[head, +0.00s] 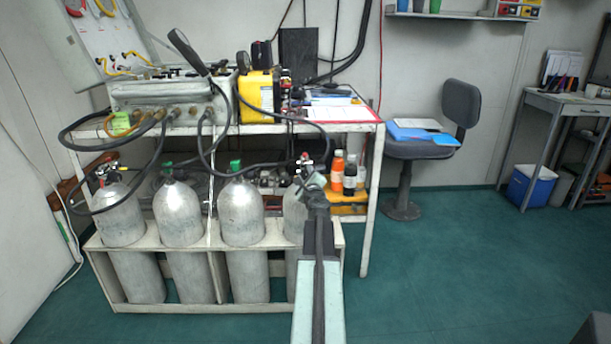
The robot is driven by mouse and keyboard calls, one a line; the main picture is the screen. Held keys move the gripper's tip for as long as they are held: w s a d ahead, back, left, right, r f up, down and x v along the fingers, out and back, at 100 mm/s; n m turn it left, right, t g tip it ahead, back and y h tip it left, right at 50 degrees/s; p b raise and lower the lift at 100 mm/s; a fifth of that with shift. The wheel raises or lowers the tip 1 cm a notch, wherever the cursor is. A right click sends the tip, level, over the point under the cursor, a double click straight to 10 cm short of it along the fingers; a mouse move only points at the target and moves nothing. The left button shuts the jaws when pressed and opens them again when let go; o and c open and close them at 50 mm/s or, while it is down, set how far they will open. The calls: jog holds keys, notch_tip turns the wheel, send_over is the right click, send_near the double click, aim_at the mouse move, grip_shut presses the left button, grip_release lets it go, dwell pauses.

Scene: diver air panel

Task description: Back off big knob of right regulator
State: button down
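The right regulator (304,162) sits on top of the rightmost silver cylinder (293,215), with small dark and reddish parts showing. It is small in the head view, and I cannot pick out its big knob. My gripper (309,180) is at the end of my arm, just below and in front of the regulator in the picture. The gripper overlaps the cylinder's upper right side. I cannot tell whether it touches the regulator or whether its fingers are open. The left regulator (105,172) is on the leftmost cylinder (119,218).
Several cylinders stand in a white rack (190,307). Black hoses loop from the grey panel (160,100) above. A white table (371,190) holds a yellow case (257,95); bottles (337,172) stand under it. A chair (405,150) is to the right. Green floor (450,270) is clear at right.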

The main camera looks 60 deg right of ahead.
jog(key=shift+r+n+p, duration=0.15)
jog(key=shift+n+p, duration=0.25)
jog(key=shift+n, duration=0.6)
jog(key=shift+n+g, duration=0.3)
jog(key=shift+n, duration=0.8)
jog(key=c, duration=0.9)
grip_release()
jog(key=shift+o, duration=0.2)
jog(key=v, duration=0.7)
jog(key=shift+s+a+p, duration=0.25)
jog(key=shift+s+p, duration=0.05)
jog(key=shift+p, duration=0.1)
